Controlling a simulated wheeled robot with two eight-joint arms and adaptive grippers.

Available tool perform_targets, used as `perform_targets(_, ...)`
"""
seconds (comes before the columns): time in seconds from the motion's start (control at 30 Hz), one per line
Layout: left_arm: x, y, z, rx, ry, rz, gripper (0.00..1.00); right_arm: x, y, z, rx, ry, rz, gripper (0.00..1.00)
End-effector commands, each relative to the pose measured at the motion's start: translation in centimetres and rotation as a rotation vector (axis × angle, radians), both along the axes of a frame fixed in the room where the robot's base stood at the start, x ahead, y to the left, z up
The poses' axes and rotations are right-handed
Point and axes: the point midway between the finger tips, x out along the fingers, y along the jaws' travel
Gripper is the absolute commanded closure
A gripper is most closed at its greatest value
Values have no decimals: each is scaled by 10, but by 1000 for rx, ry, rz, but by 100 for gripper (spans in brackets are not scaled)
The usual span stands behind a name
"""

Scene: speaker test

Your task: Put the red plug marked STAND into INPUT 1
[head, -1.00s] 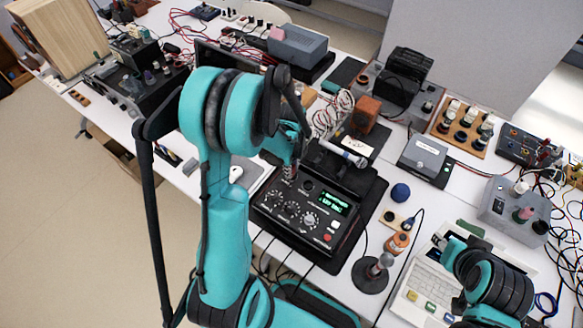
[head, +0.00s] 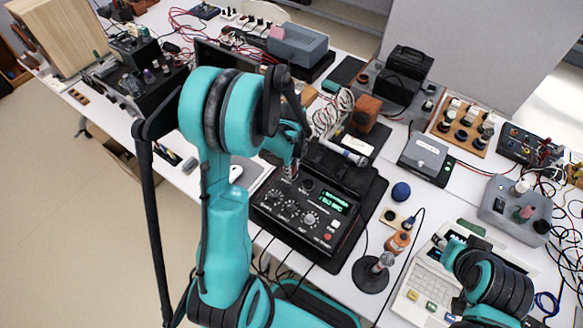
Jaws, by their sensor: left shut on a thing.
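A black tester (head: 303,214) with knobs, a lit green display (head: 334,201) and a red button (head: 327,237) stands on the table in the middle of the head view. My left gripper (head: 291,172) points down at the tester's back left edge, very close to its top. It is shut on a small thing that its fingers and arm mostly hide. I cannot make out the red plug, its STAND mark or the INPUT 1 label. I cannot tell whether the held thing touches a socket. My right gripper (head: 449,241) is over the laptop at the lower right, its fingers unclear.
A microphone (head: 343,151) lies behind the tester. Cables run off its front.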

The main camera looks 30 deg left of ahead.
Motion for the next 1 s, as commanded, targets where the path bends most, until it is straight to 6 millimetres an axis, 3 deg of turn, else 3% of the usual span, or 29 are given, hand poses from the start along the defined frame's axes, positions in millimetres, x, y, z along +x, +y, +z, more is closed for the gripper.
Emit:
perform_targets(0.13,0,0,0,0,0,0,100,0,0,0,0,0,0,60)
perform_targets(0.17,0,0,0,0,0,0,78,0,0,0,0,0,0,60)
perform_targets(0.23,0,0,0,0,0,0,59,0,0,0,0,0,0,60)
perform_targets(0.27,0,0,0,0,0,0,56,0,0,0,0,0,0,60)
perform_targets(0.67,0,0,9,0,0,0,56,0,0,0,0,0,0,60)
perform_targets(1.0,0,0,77,0,0,0,56,0,0,0,0,0,0,60)
